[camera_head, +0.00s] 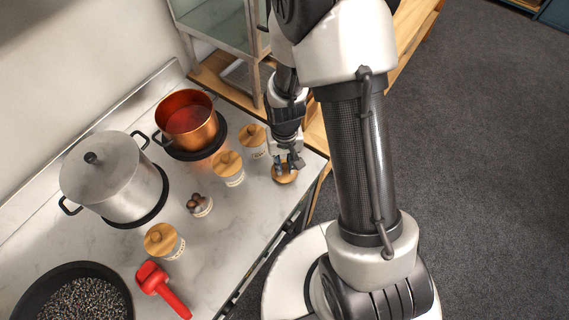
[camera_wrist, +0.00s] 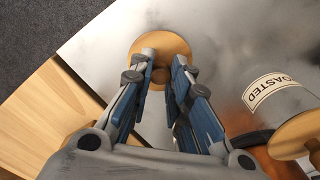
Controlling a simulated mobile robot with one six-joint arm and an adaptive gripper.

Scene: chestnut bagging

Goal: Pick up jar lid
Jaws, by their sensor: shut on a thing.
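The jar lid (camera_head: 286,179) is a round wooden disc with a knob, lying at the counter's right edge. In the wrist view the lid (camera_wrist: 170,42) is below my gripper, and its knob (camera_wrist: 160,76) is between the fingers. My gripper (camera_head: 288,164) points down and is shut on the lid's knob; it also shows in the wrist view (camera_wrist: 162,66). The lid looks to be at counter level; I cannot tell whether it touches the surface. An open jar (camera_head: 202,210) with brown chestnuts heaped at its top stands to the left.
Lidded jars stand nearby: one (camera_head: 229,172) left of my gripper, one (camera_head: 253,136) behind, one (camera_head: 163,242) at the front. A copper pot (camera_head: 188,122), a steel pot (camera_head: 107,183), a dark pan (camera_head: 38,289) and a red scoop (camera_head: 155,281) are also on the counter (camera_head: 222,238).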

